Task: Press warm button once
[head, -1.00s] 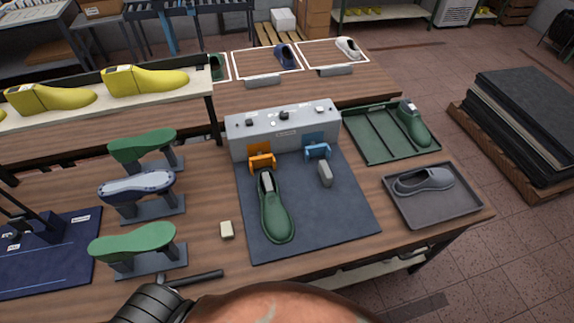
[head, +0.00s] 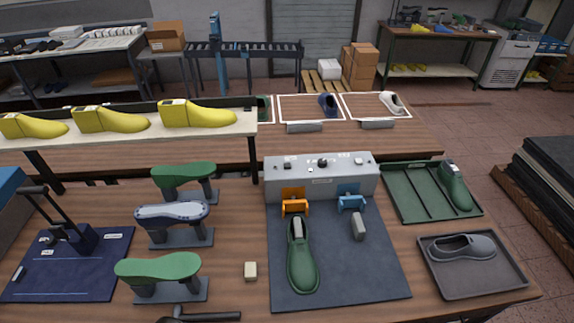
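A grey control box (head: 330,182) stands at the back of the dark mat (head: 340,278). Its top carries small buttons, among them a dark one at the left (head: 287,164), a dark knob (head: 322,162) in the middle and a light button (head: 358,161) at the right. Their labels are too small to read, so I cannot tell which is the warm button. On the front are an orange holder (head: 295,207) and a blue holder (head: 351,203). A green shoe last (head: 302,266) lies on the mat below the orange holder. Neither gripper is in view.
Green and blue lasts on stands (head: 160,268) fill the left side. A shelf with yellow lasts (head: 198,113) is behind them. A green tray (head: 410,200) and a grey shoe tray (head: 475,278) stand at the right.

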